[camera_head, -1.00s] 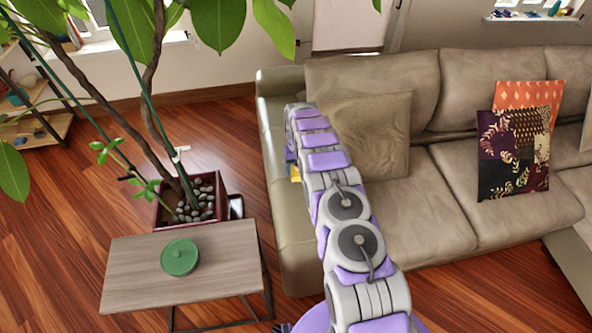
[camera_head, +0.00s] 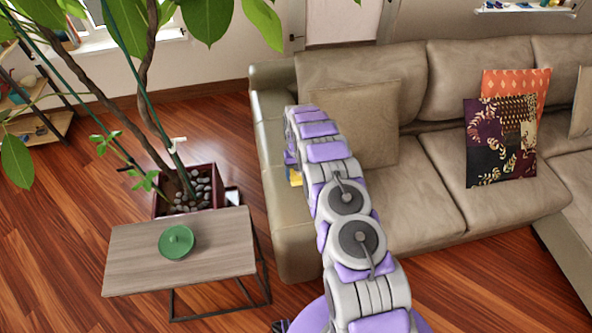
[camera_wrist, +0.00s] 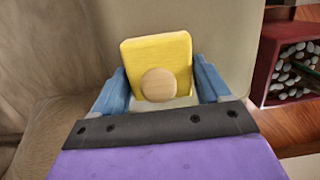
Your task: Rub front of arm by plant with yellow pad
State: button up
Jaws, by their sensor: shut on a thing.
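The yellow pad (camera_wrist: 181,50) with a round wooden knob (camera_wrist: 159,85) is between the blue fingers of my gripper (camera_wrist: 163,84), which is shut on it. In the head view a small part of the yellow pad (camera_head: 296,178) shows beside the sofa arm, mostly hidden by my arm. The sofa's left arm (camera_head: 284,230), beige leather, is the one by the plant (camera_head: 190,195). In the wrist view the sofa arm (camera_wrist: 225,30) lies behind the pad. I cannot tell whether the pad touches it.
Cushions (camera_head: 488,150) rest on the sofa. Wooden floor (camera_head: 60,220) is clear at the left.

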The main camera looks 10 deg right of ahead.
jog(key=shift+w+r, duration=0.2)
jog(key=shift+r, duration=0.75)
jog(key=r, duration=0.1)
jog(key=a+r, duration=0.1)
jog(key=r+p, duration=0.1)
jog(key=shift+a, duration=0.25)
jog(key=shift+r, duration=0.35)
jog(key=shift+w+d+r+p, duration=0.15)
jog(key=shift+d+r, duration=0.15)
jog(key=shift+r, duration=0.25)
jog(key=shift+s+d+r+p, duration=0.15)
jog(key=shift+d+r, duration=0.15)
jog(key=shift+r, duration=0.2)
jog(key=shift+w+a, duration=0.1)
jog(key=shift+a, duration=0.4)
